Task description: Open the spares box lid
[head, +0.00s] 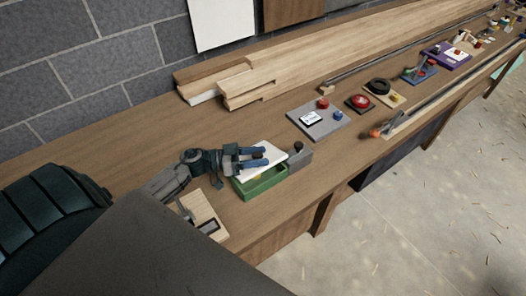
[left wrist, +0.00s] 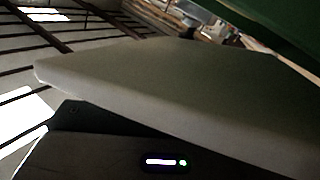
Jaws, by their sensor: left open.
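The spares box (head: 264,187) is green and stands on the workbench near its front edge. Its white lid (head: 275,152) is raised at a tilt, and a gap shows the inside with something small and yellowish. My left gripper (head: 262,157) is open at the lid, its blue fingers over the lid's left part. I cannot tell if they touch it. In the left wrist view the lid (left wrist: 170,85) is a large pale slab close to the camera, with the green box (left wrist: 285,30) at the upper right. My right gripper is not in view.
A grey block with a black knob (head: 298,156) stands right beside the box. A wooden tray (head: 203,215) lies at the near left. Boards (head: 290,75) lie along the back, and a grey panel with buttons (head: 318,122) lies farther along. Bare bench top lies behind the arm.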

